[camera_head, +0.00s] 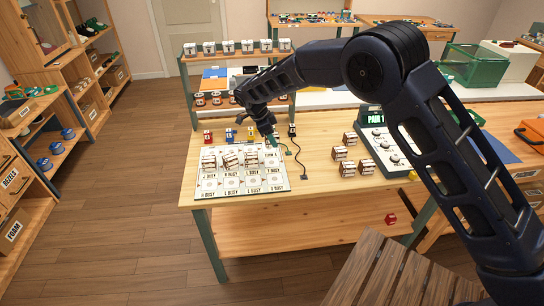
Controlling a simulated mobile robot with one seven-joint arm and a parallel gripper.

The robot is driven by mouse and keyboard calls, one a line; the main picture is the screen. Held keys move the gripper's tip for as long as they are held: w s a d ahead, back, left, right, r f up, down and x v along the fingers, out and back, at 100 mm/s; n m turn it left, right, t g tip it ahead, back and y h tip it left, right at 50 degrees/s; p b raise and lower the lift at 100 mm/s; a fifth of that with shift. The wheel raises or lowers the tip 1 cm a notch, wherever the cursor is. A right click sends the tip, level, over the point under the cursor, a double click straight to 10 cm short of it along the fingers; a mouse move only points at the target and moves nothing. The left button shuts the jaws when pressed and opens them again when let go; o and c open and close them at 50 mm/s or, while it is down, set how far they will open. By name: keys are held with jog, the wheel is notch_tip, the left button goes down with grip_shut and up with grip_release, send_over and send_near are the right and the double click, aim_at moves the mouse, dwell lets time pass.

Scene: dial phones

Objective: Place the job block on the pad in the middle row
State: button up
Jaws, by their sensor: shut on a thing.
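The white board (243,190) lies on the wooden table, with rows of printed pads marked BUSY along the middle and front. My gripper (271,137) is low over the board's back right corner. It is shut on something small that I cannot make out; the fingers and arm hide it. Which block is the job block cannot be told at this size.
Several loose brown blocks (340,154) stand right of the board, near a console (383,140) with a lit display. Small red (208,136), blue (229,135) and black (292,130) pieces stand behind the board. A dark cable (301,165) lies beside it. A shelf rack (187,90) rises behind.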

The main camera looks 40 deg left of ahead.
jog(key=shift+f, duration=4.65)
jog(key=shift+f, duration=0.15)
jog(key=o, duration=1)
jog(key=v, duration=1.2)
